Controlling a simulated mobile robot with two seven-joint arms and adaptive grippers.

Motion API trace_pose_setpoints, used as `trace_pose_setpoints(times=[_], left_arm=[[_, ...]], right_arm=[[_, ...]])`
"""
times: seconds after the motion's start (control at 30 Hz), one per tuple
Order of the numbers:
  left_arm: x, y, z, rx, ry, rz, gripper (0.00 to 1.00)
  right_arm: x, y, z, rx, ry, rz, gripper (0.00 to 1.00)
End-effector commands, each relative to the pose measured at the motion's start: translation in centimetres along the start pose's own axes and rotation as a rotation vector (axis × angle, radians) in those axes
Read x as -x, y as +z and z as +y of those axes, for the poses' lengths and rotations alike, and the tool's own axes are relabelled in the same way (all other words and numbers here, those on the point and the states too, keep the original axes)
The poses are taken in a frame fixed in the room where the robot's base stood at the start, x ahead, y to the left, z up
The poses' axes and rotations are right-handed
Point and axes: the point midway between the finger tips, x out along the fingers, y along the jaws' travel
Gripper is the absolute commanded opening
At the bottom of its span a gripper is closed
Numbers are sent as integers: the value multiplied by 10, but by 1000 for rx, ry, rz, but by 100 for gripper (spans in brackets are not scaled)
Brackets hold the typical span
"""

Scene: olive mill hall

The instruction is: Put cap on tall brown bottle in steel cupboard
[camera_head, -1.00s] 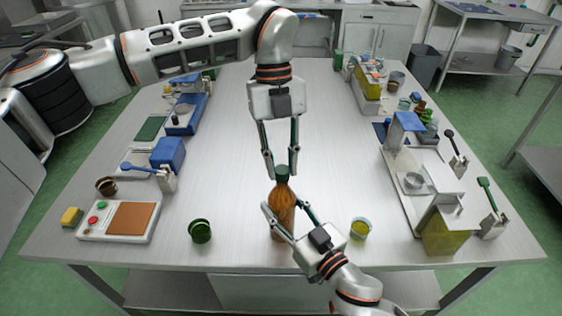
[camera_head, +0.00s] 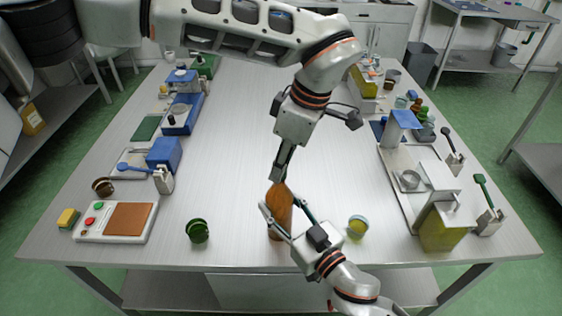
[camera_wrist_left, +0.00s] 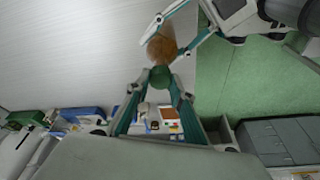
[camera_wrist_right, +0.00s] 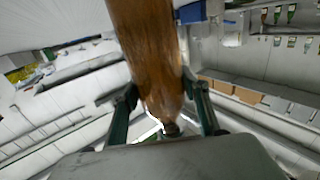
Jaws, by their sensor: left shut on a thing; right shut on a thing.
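The tall brown bottle (camera_head: 279,212) is upright at the table's near edge. My right gripper (camera_head: 278,220) is shut on its body; the bottle (camera_wrist_right: 147,50) also fills the middle of the right wrist view. My left gripper (camera_head: 281,176) is above the bottle, tilted, with its fingers edge-on. It is shut on the green cap (camera_wrist_left: 160,77), which lies against the bottle's top in the left wrist view. The cap is hidden behind the fingers in the head view. I cannot tell whether it is fully seated.
A green cup (camera_head: 198,231) is left of the bottle and a yellow-filled cup (camera_head: 357,227) is right. A button panel (camera_head: 115,222) and blue devices line the left side. A white tray with equipment (camera_head: 402,185) is at right. A pale cabinet (camera_head: 378,27) stands behind. The table middle is clear.

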Motion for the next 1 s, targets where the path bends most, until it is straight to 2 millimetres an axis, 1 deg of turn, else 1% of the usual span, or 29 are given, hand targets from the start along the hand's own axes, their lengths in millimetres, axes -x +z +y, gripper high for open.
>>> trace_pose_setpoints(times=[0.03,0.1,0.2,0.27,0.4,0.43,0.47,0.5,0.83,1.0], left_arm=[[1,-1,-2,-133,38,3,14],[0,-2,-2,-319,89,4,14],[0,-2,-3,-527,147,5,14],[0,-1,-3,-595,166,6,14],[0,-1,-2,-582,162,6,14],[0,-1,-2,-581,162,6,30],[0,-1,-2,-580,161,6,38],[0,-1,-2,-580,161,5,39],[0,-1,-2,-576,160,5,39],[13,-5,-2,-574,161,6,39]], right_arm=[[0,0,0,1,0,1,0],[0,-1,0,1,0,1,0],[0,-1,0,0,0,1,0],[0,-1,0,0,0,1,0],[0,-1,0,0,0,1,0],[0,-1,0,0,0,1,0],[0,-1,0,0,0,1,0],[0,-1,0,0,0,1,0],[0,-1,0,1,0,1,0],[0,-1,0,1,0,1,0]])
